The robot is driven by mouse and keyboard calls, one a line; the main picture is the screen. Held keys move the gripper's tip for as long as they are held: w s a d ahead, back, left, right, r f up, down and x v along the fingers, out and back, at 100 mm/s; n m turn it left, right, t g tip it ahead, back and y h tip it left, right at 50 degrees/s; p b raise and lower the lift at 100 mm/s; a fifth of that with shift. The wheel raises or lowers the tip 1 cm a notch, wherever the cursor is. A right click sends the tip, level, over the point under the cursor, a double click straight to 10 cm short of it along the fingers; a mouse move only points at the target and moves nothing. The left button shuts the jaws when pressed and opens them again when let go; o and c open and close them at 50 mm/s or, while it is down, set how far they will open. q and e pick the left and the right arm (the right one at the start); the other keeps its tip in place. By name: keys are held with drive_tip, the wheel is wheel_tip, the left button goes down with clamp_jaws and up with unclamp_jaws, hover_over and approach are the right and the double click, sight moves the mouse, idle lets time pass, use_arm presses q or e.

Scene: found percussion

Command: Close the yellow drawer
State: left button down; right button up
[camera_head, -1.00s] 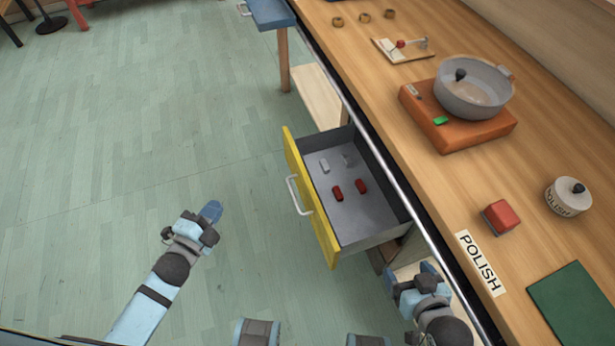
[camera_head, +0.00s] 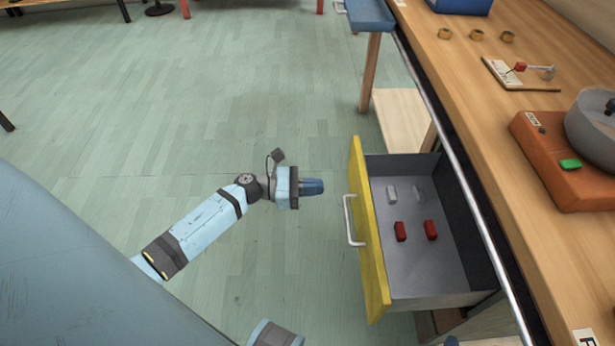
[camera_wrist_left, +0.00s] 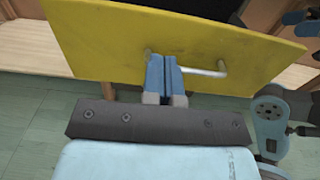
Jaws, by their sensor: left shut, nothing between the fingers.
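The yellow drawer (camera_head: 369,238) stands open from under the workbench. Its yellow front faces left and has a pale bar handle (camera_head: 349,220). Inside its grey tray lie two red blocks and two pale grey pieces. My left gripper (camera_head: 313,187) is shut and empty, left of the drawer front near the handle's far end, with a small gap in the head view. In the left wrist view its fingertips (camera_wrist_left: 162,62) overlap the yellow front (camera_wrist_left: 110,45), beside the handle (camera_wrist_left: 205,71); I cannot tell whether they touch. Parts of what looks like my right arm show there at the right edge; its jaws are unclear.
The wooden workbench (camera_head: 480,130) runs along the right, with an orange base (camera_head: 560,160) carrying a grey bowl (camera_head: 592,130).

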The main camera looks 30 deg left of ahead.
sight(361, 186)
use_arm(q)
drive_tip(key=x, duration=0.9)
drive_tip(key=shift+w+d+b, duration=0.3)
drive_tip(key=shift+w+d, duration=0.05)
drive_tip(key=shift+d, duration=0.1)
drive_tip(key=b+x, duration=0.7)
drive_tip(key=x, duration=1.6)
drive_tip(key=shift+r+b, duration=0.15)
drive_tip(key=shift+b, duration=0.25)
use_arm(e)
drive_tip(key=w+a+r+t+y, duration=0.2)
drive_tip(key=a+r+t+y, duration=0.2)
drive_tip(key=r, duration=0.7)
drive_tip(key=shift+a+r+t+y, duration=0.3)
drive_tip(key=shift+a+t, duration=0.45)
drive_tip(key=shift+t, duration=0.25)
use_arm(q)
drive_tip(key=shift+w+r, duration=0.1)
